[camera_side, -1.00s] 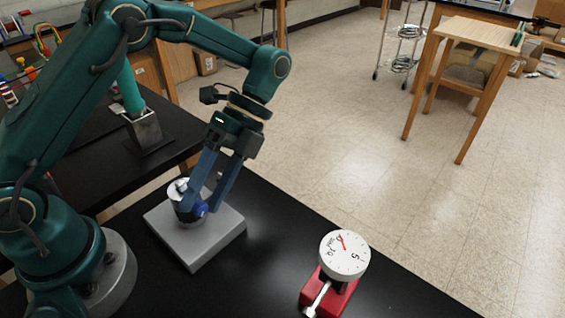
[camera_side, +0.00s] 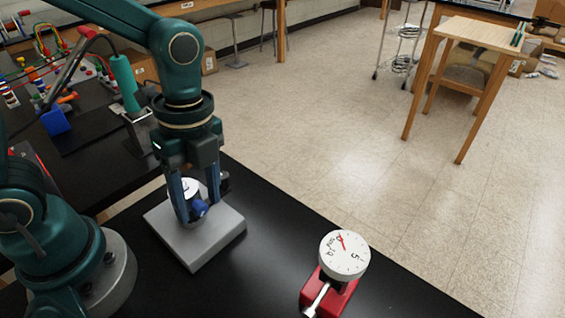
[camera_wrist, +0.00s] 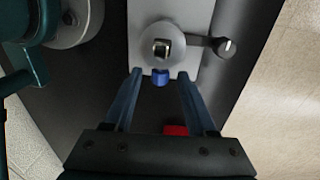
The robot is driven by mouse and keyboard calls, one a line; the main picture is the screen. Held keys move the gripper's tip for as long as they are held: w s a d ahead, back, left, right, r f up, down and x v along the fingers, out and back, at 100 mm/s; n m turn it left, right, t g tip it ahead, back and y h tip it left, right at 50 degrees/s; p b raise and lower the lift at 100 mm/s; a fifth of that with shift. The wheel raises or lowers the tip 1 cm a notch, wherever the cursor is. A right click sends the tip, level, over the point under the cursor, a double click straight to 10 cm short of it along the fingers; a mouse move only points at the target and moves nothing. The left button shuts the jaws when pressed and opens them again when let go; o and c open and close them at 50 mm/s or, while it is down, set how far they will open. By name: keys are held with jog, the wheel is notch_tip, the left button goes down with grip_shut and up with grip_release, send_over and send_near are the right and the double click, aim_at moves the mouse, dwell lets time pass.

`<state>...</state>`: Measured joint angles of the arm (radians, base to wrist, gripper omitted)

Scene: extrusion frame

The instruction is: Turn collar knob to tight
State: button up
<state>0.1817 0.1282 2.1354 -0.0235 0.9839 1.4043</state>
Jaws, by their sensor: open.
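A grey round collar (camera_wrist: 148,35) with a square metal post in its middle sits on a light grey block (camera_side: 215,240). Its pale top (camera_side: 190,187) shows in the side view. A small blue knob (camera_wrist: 161,78) sticks out of the collar's near side; it also shows in the side view (camera_side: 199,208). My gripper (camera_wrist: 160,74) is open, pointing down, with its two blue fingers on either side of the blue knob in the wrist view. Gaps show between knob and fingers there. I cannot tell how far the fingertips are above it.
A black lever (camera_wrist: 222,47) reaches out to the collar's right in the wrist view. A white dial gauge (camera_side: 345,255) on a red base (camera_side: 341,293) stands at the front right. The black bench (camera_side: 275,240) between block and gauge is clear.

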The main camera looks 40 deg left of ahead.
aim_at(195, 207)
jog(key=t, duration=0.2)
jog(key=shift+s+t, duration=0.3)
jog(key=r, duration=0.5)
jog(key=shift+s, duration=0.2)
jog(key=a+r+n+t, duration=0.1)
jog(key=a+r+n, duration=0.1)
jog(key=r+n, duration=0.1)
jog(key=shift+a+n+t, duration=0.2)
jog(key=shift+n+t, duration=0.1)
jog(key=shift+t, duration=0.1)
jog(key=shift+s+a+r+n, duration=0.15)
jog(key=shift+s+a+n, duration=0.05)
jog(key=shift+n, duration=0.5)
jog(key=n, duration=0.2)
jog(key=n+t, duration=0.1)
jog(key=shift+s+a+r+n, duration=0.3)
jog(key=shift+s, duration=0.05)
